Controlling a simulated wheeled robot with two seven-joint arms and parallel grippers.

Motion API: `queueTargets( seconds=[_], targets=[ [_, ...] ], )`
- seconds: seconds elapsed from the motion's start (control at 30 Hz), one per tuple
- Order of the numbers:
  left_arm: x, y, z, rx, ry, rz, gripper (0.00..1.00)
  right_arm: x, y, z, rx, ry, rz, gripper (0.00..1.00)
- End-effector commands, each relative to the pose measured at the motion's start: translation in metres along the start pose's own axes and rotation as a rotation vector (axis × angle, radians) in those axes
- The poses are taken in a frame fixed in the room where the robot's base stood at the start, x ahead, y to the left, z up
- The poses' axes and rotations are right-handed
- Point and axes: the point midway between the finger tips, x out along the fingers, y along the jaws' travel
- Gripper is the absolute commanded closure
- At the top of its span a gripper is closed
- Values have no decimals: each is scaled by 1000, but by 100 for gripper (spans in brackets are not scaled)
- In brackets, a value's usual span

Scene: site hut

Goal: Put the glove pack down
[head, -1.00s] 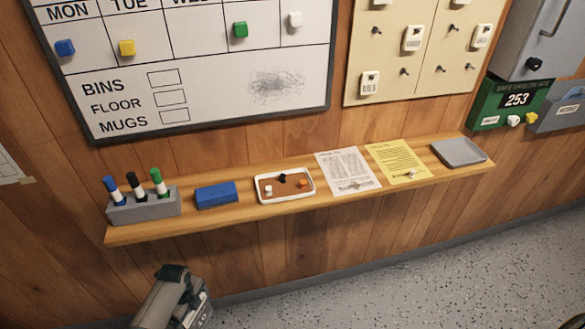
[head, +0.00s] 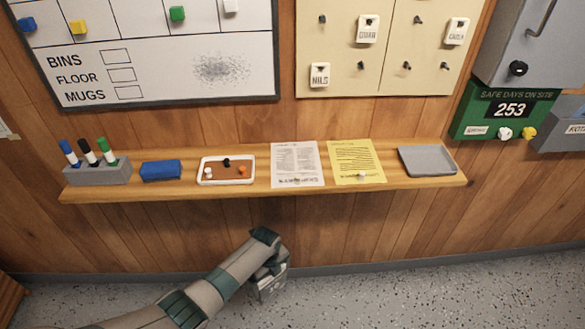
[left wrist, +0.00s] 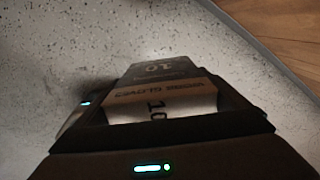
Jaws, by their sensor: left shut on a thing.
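My left gripper (head: 270,278) is below the front of the wooden shelf in the head view, its arm reaching in from the lower left. It is shut on the glove pack, a box marked "WORK GLOVES" and "10". In the left wrist view the glove pack (left wrist: 160,105) sits between the fingers, with the speckled floor behind it. In the head view only a small pale part of the pack (head: 271,287) shows under the hand; the hand hides the rest. My right gripper is not in view.
The shelf (head: 250,188) holds a marker stand (head: 97,174), blue eraser (head: 161,170), white-rimmed tray (head: 226,181), white sheet (head: 297,160), yellow sheet (head: 358,160) and empty grey tray (head: 428,161). A whiteboard and a key board hang above. Open floor lies below.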

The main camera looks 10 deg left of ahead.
Motion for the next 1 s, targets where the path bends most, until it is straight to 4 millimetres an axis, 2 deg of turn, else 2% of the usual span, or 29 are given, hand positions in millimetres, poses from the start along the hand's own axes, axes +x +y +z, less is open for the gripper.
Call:
queueTargets(
  seconds=[0.37, 0.47, 0.67, 1.0],
  targets=[
    [0, 0, 0, 0, 0, 0, 31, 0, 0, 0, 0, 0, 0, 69],
    [0, 0, 0, 0, 0, 0, 31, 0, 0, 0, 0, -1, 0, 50],
    [-7, -1, 0, 1, -1, -1, 31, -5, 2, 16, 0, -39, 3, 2],
    [-17, -31, -7, 41, -6, 0, 31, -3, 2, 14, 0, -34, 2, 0]
  ],
)
